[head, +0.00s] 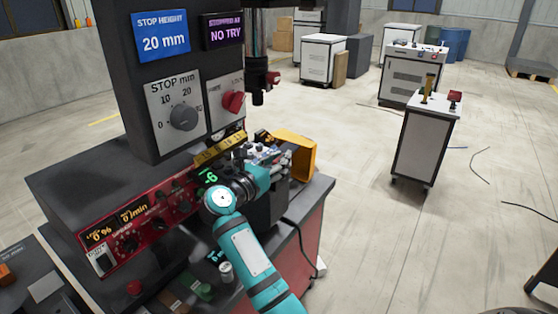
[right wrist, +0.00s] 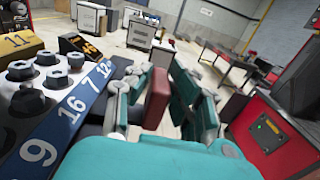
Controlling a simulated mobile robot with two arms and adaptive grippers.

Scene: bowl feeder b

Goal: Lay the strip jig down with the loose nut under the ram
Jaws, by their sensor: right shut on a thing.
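My right gripper (head: 268,158) is beside the dark press, below its head; its fingers show in the right wrist view (right wrist: 160,98). They close around a reddish-brown block (right wrist: 157,97), which seems to belong to the strip jig. The blue strip jig (right wrist: 72,108), numbered 9, 16, 7 and 12, runs along the left of the right wrist view with several dark-topped nuts or studs beside it. Which nut is loose I cannot tell. The ram (head: 257,92) hangs above and behind the gripper. My left gripper is not in view.
A yellow numbered strip (head: 220,148) lies left of the gripper. An orange bin (head: 297,150) stands just behind it. The red control panel (head: 140,215) fronts the press. White cabinets (head: 425,142) stand beyond on open floor.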

